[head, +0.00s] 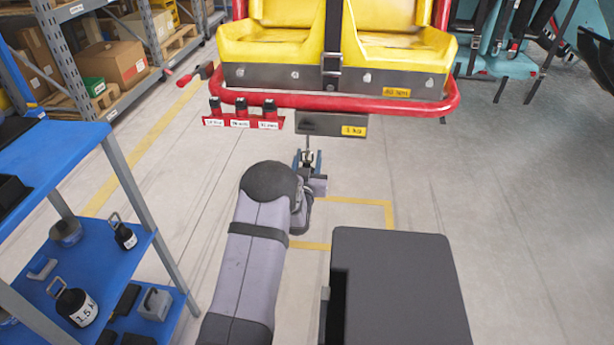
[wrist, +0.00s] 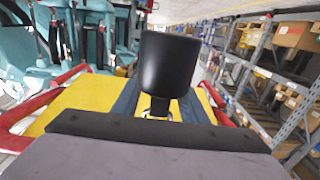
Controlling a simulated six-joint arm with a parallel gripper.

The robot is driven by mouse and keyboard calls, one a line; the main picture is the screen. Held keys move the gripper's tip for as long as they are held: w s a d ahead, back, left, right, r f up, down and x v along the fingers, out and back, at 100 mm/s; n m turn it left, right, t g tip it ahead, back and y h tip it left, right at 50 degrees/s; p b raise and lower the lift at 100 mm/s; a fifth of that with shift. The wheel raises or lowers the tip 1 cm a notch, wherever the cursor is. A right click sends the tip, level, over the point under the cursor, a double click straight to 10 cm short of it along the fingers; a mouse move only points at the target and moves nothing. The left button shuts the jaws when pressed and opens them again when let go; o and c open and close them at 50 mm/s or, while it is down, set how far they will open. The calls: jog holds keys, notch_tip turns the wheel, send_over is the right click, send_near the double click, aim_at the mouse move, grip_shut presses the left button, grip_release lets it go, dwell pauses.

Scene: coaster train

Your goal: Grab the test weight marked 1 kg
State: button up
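My gripper (head: 308,154) is at the end of the outstretched arm, just below a grey block (head: 318,125) labelled 1 kg under the ride seat. Its two blue fingers stand apart, with a thin dark upright part between them. In the wrist view, a black rounded body (wrist: 168,62) with a metal neck shows in front of my fingers (wrist: 160,103) and hides their tips. No mark shows on it, so I cannot tell its weight. A black weight (head: 76,304) marked 1.5 stands on the blue shelf. Another handled weight (head: 124,236) there has an unreadable label.
The yellow ride seats (head: 285,45) have a red bar (head: 400,104) along the front. A red rack (head: 241,122) with black knobs and labels hangs left of the block. The blue shelving (head: 160,245) is at left. Open floor (head: 500,230) lies at right.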

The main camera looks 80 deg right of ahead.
grip_shut()
jog(key=shift+r, duration=0.1)
dwell(1.1)
jog(key=shift+d+r, duration=0.1)
jog(key=shift+r, duration=0.15)
